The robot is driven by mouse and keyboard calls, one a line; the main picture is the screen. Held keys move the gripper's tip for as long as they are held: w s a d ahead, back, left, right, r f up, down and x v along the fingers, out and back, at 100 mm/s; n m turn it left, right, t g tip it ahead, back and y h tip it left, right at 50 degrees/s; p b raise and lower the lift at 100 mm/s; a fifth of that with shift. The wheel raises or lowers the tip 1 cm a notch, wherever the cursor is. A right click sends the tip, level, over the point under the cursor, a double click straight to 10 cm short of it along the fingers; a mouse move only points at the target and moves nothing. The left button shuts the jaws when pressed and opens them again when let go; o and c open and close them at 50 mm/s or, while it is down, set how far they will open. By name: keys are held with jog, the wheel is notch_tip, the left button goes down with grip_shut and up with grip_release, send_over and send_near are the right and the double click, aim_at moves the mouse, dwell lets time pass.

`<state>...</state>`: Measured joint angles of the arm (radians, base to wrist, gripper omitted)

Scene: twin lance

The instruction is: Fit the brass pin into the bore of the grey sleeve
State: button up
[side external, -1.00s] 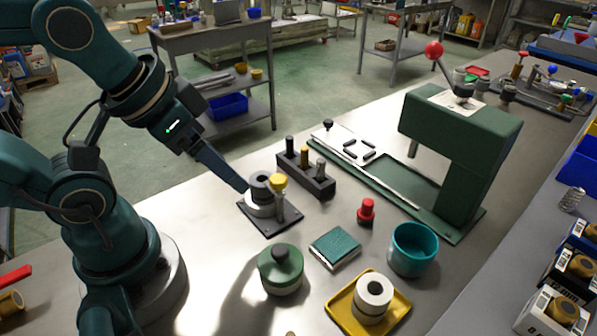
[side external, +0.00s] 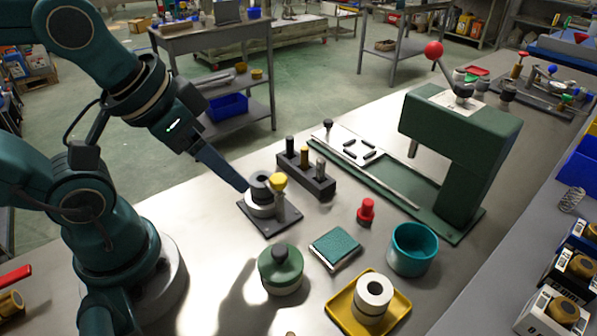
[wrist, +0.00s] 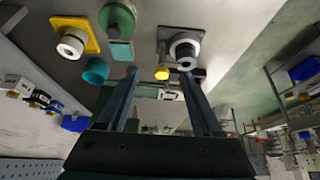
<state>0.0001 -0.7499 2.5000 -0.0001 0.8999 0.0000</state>
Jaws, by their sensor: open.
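A brass-coloured pin (side external: 304,155) stands upright in a dark block (side external: 318,187), between a dark pin (side external: 289,147) and a grey pin (side external: 320,168). A dark grey sleeve (side external: 261,182) sits above a pale ring (side external: 258,209) on a dark square plate (side external: 270,228); a yellow-topped clamp (side external: 278,181) stands beside it. My gripper (side external: 245,188) points down at the left of the sleeve; whether it touches cannot be told. In the wrist view my gripper (wrist: 160,74) has its fingers apart with nothing held, and the yellow clamp top (wrist: 162,73) shows between the tips.
A green press (side external: 465,150) stands behind at right. A green-lidded pot (side external: 281,268), a teal pad (side external: 335,247), a red knob (side external: 366,211), a teal cup (side external: 413,248) and a yellow tray (side external: 398,314) bearing a white ring (side external: 373,295) occupy the front. Bare bench lies left of the pot.

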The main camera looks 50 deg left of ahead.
dwell(0.4)
jog(key=shift+c, duration=0.8)
